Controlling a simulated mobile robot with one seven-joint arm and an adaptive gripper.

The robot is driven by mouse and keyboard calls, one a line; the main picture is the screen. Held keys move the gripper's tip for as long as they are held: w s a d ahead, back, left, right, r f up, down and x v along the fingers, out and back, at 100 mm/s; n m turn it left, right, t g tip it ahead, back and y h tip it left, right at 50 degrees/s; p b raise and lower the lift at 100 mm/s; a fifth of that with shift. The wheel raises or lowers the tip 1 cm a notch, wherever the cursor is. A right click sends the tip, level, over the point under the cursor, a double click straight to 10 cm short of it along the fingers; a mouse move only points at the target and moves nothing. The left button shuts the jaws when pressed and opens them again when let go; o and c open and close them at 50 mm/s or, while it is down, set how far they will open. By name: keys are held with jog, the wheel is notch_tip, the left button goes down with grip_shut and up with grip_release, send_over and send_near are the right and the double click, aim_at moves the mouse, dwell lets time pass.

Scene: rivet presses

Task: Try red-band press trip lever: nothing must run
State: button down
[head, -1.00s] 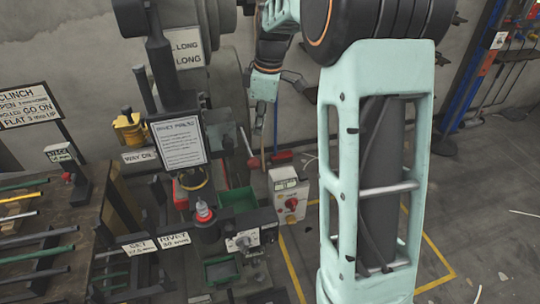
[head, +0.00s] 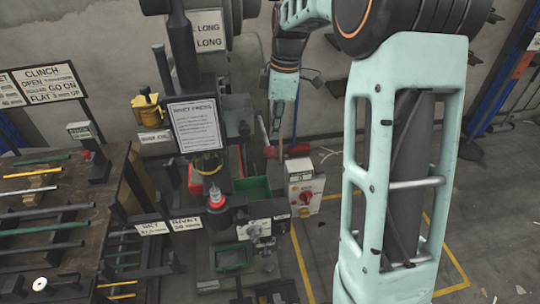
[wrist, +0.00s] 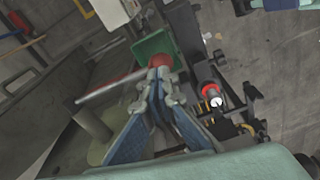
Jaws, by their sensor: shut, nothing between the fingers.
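The rivet press (head: 178,55) stands left of centre in the head view, with a printed sign on its front. A red collar with a pale tip (head: 217,198) sits low on it; a similar red ring (wrist: 207,90) shows in the wrist view. A lever with a pale rod and red ball knob (head: 270,152) is at the press's right side. In the wrist view the red knob (wrist: 158,60) lies just beyond my gripper's fingertips (wrist: 163,76). My gripper is shut and empty. I cannot tell whether the fingertips touch the knob.
A grey control box (head: 305,190) with a red knob stands right of the press. Green bins (head: 252,188) sit at the press. A bench with coloured rods (head: 60,215) is on the left. Yellow-lined floor lies right, partly behind my arm.

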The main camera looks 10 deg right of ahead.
aim_at(273, 148)
jog(key=shift+a+f+b, duration=0.15)
jog(key=shift+f+b, duration=0.65)
jog(key=shift+f, duration=0.45)
jog(key=shift+a+f+b, duration=0.1)
jog(key=shift+f+b, duration=0.7)
jog(key=shift+f, duration=0.5)
